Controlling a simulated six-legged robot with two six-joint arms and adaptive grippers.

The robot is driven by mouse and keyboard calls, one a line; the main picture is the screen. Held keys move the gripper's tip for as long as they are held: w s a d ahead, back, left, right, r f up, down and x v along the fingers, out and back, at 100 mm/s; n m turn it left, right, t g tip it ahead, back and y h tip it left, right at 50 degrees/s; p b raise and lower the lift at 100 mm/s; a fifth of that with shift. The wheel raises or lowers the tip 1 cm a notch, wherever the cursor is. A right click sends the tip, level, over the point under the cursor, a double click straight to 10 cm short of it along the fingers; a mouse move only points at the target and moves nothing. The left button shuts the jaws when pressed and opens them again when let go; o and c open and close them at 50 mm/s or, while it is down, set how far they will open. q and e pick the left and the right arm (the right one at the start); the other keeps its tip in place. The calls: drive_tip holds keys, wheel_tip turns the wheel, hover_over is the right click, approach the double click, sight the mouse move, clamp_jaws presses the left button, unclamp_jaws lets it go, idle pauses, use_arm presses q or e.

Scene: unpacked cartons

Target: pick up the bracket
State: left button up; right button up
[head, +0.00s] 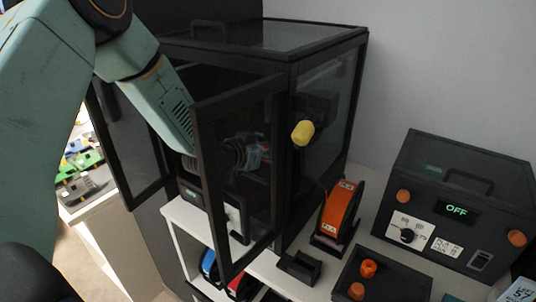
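My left arm comes in from the left and reaches into a black-framed, glass-sided enclosure (330,47) whose front doors stand open. My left gripper (262,156) shows dimly through the tinted glass of the open right-hand door (240,215), inside the enclosure. Its fingers are too dark and small to tell open from shut. A bit of orange shows near the fingers, but I cannot tell whether it is the bracket. I cannot make out the bracket for certain anywhere. My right gripper is not in view.
A yellow piece (303,132) shows at the enclosure's right side. An orange spool (340,208) stands beside it on the white surface. A black box with an OFF display (455,205) stands at right.

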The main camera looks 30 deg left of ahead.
use_arm(q)
drive_tip(key=shift+s, duration=0.1)
wheel_tip(320, 180, up, 10)
idle(0.5)
drive_tip(key=shift+f, duration=0.1)
